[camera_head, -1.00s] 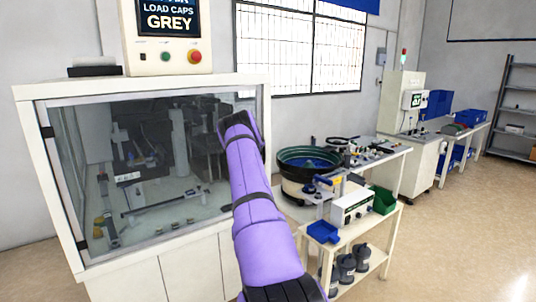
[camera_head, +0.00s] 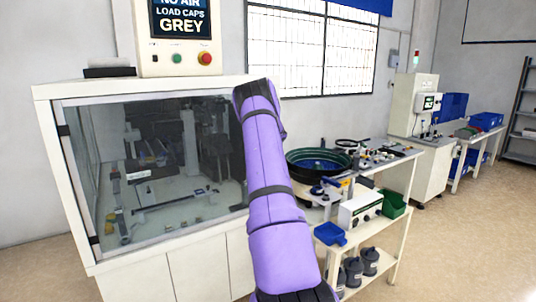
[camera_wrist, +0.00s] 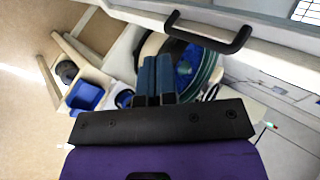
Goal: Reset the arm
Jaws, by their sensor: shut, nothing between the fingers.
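My purple arm (camera_head: 268,185) reaches up across the middle of the head view, in front of the right side of the glass-fronted cabinet. My gripper's end is hidden in the head view. In the wrist view, my gripper (camera_wrist: 154,62) shows blue-grey fingers set together, with nothing held between them. Behind the fingers in that view is the round green bowl feeder (camera_wrist: 205,75). A black handle (camera_wrist: 212,36) on a pale panel lies close beyond the fingertips, apart from them as far as I can tell.
The cabinet (camera_head: 60,95) carries a screen reading "LOAD CAPS GREY" (camera_head: 182,18). Right of my arm, a bench holds the bowl feeder (camera_head: 318,160), a white control box (camera_head: 360,208), a blue bin (camera_head: 330,234) and a green bin (camera_head: 393,203). Open floor (camera_head: 450,260) lies at right.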

